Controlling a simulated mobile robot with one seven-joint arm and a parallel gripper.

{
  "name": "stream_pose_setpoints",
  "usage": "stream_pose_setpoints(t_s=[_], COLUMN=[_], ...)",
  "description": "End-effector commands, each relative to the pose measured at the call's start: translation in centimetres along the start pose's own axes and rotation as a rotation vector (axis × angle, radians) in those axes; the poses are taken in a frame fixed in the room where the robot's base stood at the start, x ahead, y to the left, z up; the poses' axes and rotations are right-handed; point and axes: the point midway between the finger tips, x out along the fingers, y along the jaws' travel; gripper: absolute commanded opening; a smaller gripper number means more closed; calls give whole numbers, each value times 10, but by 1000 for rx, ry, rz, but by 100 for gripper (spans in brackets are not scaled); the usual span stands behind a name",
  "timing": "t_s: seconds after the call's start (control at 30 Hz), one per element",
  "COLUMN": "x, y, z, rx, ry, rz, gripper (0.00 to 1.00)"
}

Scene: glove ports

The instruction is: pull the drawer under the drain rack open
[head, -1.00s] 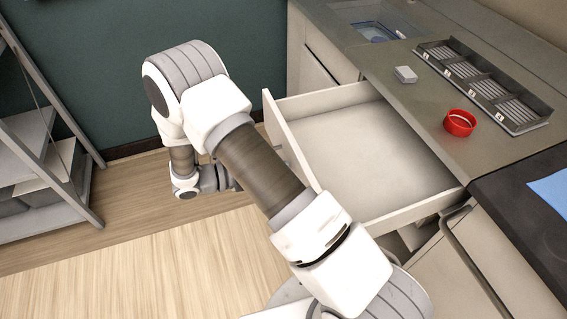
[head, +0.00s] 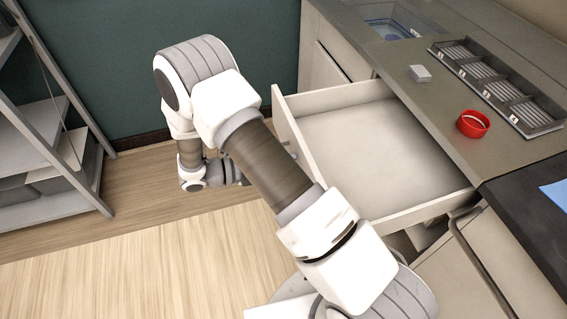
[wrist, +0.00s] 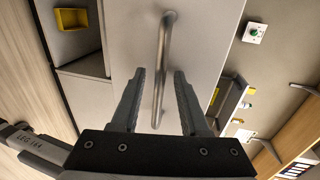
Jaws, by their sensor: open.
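The drawer (head: 385,145) under the counter stands well out and looks empty, with its pale front panel (head: 292,135) on the left. The drain rack (head: 495,88), a long dark tray with slotted sections, lies on the counter above it. In the wrist view, a metal bar handle (wrist: 164,60) stands out from a pale panel (wrist: 205,40). My gripper (wrist: 158,72) is open, with the handle between its fingers in that picture. A gap shows on each side of the bar. In the head view my arm hides the fingers and part of the drawer front.
A red ring-shaped item (head: 473,124) and a small pale block (head: 420,73) lie on the counter. A sink basin (head: 388,27) is at the back. A grey shelf unit (head: 45,125) stands at the left. The wooden floor (head: 150,250) between is clear.

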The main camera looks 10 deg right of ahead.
Motion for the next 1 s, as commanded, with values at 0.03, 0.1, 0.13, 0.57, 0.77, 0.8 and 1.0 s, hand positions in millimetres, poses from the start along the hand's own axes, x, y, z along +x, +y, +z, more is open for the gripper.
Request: stream_pose_setpoints(t_s=[0.03, 0.1, 0.13, 0.57, 0.77, 0.8, 1.0], x=[0, 0, 0, -54, -105, -114, -153], y=[0, 0, 0, 0, 0, 0, 0], z=[0, 0, 0, 0, 0, 0, 0], rx=[-1, -1, -1, 0, 2, 1, 1], ry=[0, 0, 0, -4, -4, -3, -2], rz=[0, 0, 0, 2, 2, 3, 1], gripper=[45, 45, 45, 45, 45, 45, 45])
